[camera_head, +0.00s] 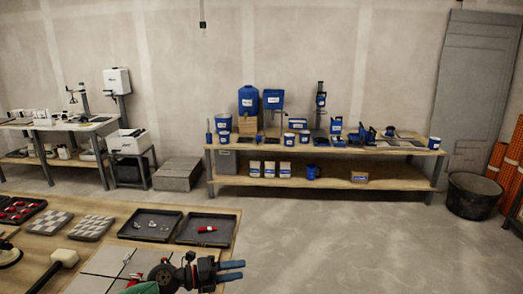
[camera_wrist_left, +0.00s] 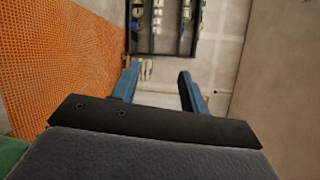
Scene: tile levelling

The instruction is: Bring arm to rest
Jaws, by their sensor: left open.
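My left gripper (camera_head: 241,270) is at the bottom centre of the head view, just past the right edge of the near worktable (camera_head: 228,222). Its two blue fingers point right, with a gap between them and nothing held. In the left wrist view the fingers of my left gripper (camera_wrist_left: 158,85) are spread apart and empty. Part of my left arm is cut off by the bottom edge of the head view. My right gripper is in neither view.
A workbench (camera_head: 390,151) with blue goods stands at the back. Open floor (camera_head: 340,235) lies to the right.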

